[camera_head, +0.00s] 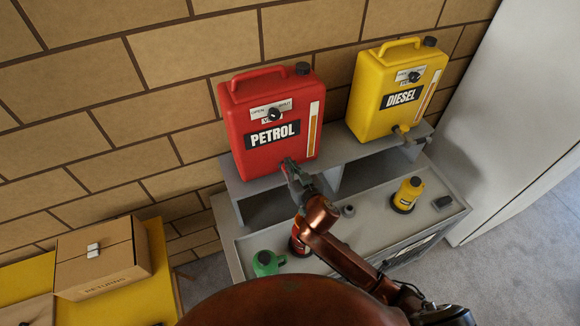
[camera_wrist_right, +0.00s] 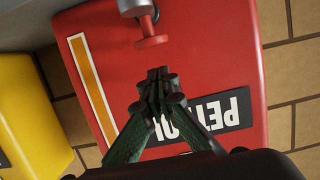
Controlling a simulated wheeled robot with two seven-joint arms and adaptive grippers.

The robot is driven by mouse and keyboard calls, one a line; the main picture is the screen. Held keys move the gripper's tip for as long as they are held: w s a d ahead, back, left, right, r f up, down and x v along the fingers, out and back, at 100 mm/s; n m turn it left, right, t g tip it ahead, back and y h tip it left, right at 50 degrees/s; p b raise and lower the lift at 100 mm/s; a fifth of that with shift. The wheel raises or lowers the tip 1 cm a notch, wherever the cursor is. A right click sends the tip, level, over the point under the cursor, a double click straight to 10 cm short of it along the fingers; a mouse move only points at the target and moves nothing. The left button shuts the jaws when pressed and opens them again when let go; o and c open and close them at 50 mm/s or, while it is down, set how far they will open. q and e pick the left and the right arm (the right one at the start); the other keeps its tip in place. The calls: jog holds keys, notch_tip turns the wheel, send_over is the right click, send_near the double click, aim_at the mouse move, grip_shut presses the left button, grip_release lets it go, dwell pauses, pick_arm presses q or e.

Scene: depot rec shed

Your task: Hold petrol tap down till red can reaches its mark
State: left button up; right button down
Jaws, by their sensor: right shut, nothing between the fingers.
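The red PETROL container (camera_head: 262,160) stands on the raised grey shelf, with a black knob (camera_head: 274,114) under an OPEN/SHUT label. Its tap has a red head (camera_wrist_right: 152,42) on a grey spout (camera_wrist_right: 134,8), clear in the right wrist view; in the head view my gripper hides it. My right gripper (camera_head: 289,165) is shut and empty in front of the container's lower front. In the right wrist view its fingertips (camera_wrist_right: 157,74) appear just short of the tap head. The red can (camera_head: 297,241) stands on the lower bench, partly hidden by my right arm. Its mark cannot be made out. My left gripper is out of view.
The yellow DIESEL container (camera_head: 375,118) with its tap (camera_head: 402,133) stands right of the petrol one. A yellow can (camera_head: 408,194) and a green can (camera_head: 267,263) stand on the bench (camera_head: 245,243). A cardboard box (camera_head: 98,262) is at left.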

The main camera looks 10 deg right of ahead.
notch_tip(320, 180, down, 2)
jog(key=shift+s+f, duration=0.1)
dwell(0.4)
